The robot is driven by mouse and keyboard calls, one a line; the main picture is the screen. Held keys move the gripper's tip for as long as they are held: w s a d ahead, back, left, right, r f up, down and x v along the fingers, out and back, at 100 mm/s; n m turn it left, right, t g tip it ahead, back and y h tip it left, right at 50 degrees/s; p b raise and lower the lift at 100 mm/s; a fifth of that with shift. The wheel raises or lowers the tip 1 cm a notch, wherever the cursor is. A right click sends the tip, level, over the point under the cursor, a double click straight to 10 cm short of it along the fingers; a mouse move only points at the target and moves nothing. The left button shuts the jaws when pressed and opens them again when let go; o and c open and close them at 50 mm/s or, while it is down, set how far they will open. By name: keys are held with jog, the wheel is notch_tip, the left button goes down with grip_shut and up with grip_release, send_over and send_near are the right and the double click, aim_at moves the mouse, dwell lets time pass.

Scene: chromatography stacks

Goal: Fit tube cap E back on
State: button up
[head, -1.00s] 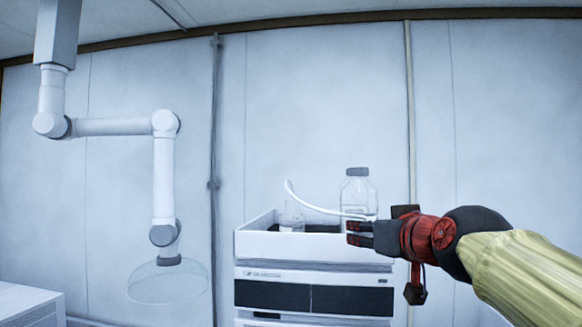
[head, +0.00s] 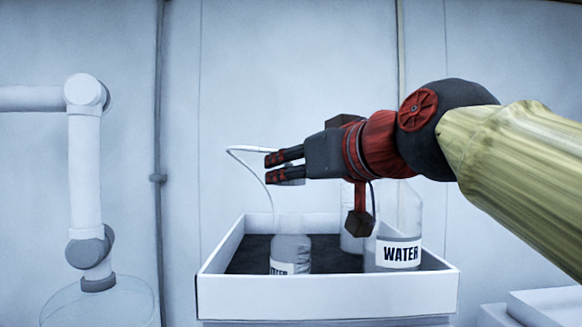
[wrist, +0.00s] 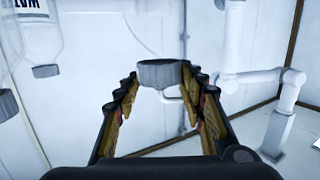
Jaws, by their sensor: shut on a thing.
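My gripper (head: 284,164) is shut on a grey tube cap (wrist: 163,73), which shows between the fingers in the wrist view. A thin white tube (head: 240,152) loops out to the left of the gripper and bends down toward a small bottle (head: 291,250) at the tray's left. Whether the tube's end is inside that bottle, I cannot tell. The gripper is above this bottle, apart from it. The cap's letter cannot be read.
A white tray (head: 330,297) holds the bottles. A larger bottle labelled WATER (head: 398,225) stands at its right, with another bottle (head: 352,232) behind, partly hidden by my wrist. A white jointed extraction arm (head: 84,165) with a clear hood hangs at left.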

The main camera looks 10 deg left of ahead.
aim_at(296, 218)
jog(key=shift+w+d+f+b, duration=0.2)
jog(key=shift+f+b, duration=0.15)
jog(key=shift+f, duration=0.2)
jog(key=shift+s+a+f+b, duration=0.1)
jog(key=shift+s+f+b, duration=0.05)
jog(key=shift+f+b, duration=1)
jog(key=shift+f, duration=0.5)
jog(key=shift+f+b, duration=0.1)
jog(key=shift+b, duration=0.4)
jog(key=shift+f+b, duration=0.85)
jog(key=shift+b, duration=0.05)
jog(key=shift+f+b, duration=0.45)
jog(key=shift+b, duration=0.1)
jog(key=o, duration=1.1)
